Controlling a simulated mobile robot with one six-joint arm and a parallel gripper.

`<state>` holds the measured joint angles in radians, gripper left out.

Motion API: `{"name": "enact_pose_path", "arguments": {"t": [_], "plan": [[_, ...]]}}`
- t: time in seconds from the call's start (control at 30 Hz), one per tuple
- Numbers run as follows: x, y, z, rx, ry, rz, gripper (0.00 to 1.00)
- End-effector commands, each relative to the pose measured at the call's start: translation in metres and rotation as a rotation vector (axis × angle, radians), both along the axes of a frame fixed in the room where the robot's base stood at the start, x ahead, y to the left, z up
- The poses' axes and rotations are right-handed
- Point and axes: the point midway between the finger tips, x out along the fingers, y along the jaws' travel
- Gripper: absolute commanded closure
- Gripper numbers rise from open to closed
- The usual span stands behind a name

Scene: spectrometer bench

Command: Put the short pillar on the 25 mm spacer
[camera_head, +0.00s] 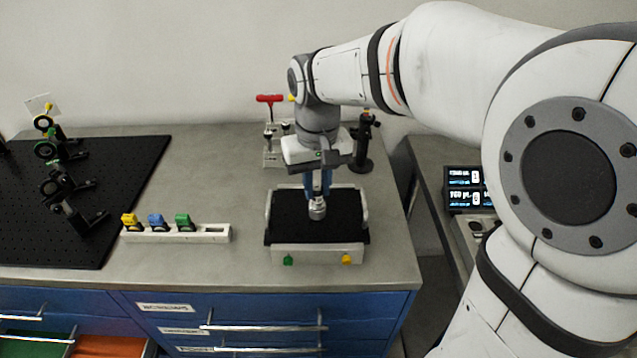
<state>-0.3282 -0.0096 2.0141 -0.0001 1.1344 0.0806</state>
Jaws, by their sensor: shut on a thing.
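My gripper (318,194) points down over the black-topped tray (285,253) on the bench, with its blue fingers shut on a short metallic cylinder. This looks like the short pillar (317,210), and it is upright. It is too small to tell whether its lower end touches the tray or sits on something. I cannot make out the 25 mm spacer as a separate thing; it may be hidden by the pillar or the gripper.
A white rack (205,234) with yellow, blue and green pieces stands left of the tray. A black breadboard (110,185) with optic mounts fills the left. Behind my gripper are a red-handled tool (270,99) and a dark post (365,150). Bench space between is clear.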

Motion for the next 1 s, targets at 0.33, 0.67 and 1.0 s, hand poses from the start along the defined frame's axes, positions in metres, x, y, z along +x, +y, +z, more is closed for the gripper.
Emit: {"name": "enact_pose_path", "arguments": {"t": [0.33,0.67,1.0], "plan": [[-0.001,0.0,-0.001,-0.001,0.003,0.001,0.59],[0.0,0.001,0.01,0.0,0.0,0.001,0.59],[0.0,0.001,0.08,0.0,-0.001,0.002,0.59]]}}
